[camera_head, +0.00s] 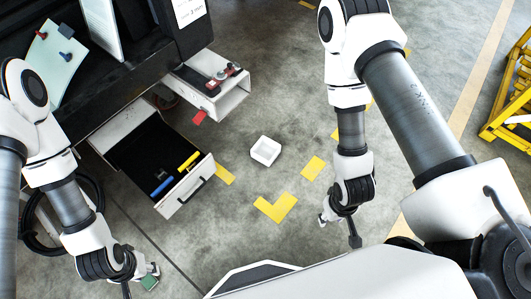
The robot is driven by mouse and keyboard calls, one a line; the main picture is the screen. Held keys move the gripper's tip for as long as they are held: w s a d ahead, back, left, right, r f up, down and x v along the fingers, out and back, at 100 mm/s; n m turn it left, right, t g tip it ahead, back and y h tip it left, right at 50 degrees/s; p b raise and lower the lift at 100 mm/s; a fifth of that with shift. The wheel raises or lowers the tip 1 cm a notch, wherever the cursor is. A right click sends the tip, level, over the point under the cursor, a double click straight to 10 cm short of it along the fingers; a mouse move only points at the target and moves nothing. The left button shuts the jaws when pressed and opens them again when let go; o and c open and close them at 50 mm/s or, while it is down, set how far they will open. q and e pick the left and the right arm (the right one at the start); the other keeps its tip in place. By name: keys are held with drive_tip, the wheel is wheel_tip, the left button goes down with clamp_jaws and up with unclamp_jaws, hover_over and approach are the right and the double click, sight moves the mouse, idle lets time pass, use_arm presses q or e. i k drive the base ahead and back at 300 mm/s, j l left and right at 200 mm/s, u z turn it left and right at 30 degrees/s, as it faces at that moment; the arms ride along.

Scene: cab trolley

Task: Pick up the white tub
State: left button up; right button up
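The white tub (265,151) is a small square open container on the grey floor, near the centre of the head view. It stands right of the open drawer and above the yellow floor marks. My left gripper (141,281) is at the bottom left, well away from the tub; a small green thing (150,282) shows beside its tip, and I cannot tell if it is held. My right gripper (338,229) points down at the right, apart from the tub. Its fingers are small and partly hidden, so its opening is unclear.
An open drawer (171,203) holds a yellow and a blue item. A white shelf (238,98) with small red and dark things juts from the black trolley (130,65). A yellow rack (510,100) stands at the far right. Floor around the tub is clear.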

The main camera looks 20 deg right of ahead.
sight(266, 151)
drive_tip(key=i+z, duration=0.8)
drive_tip(key=i+j+z, duration=0.2)
drive_tip(key=z, duration=0.2)
drive_tip(key=i, duration=0.1)
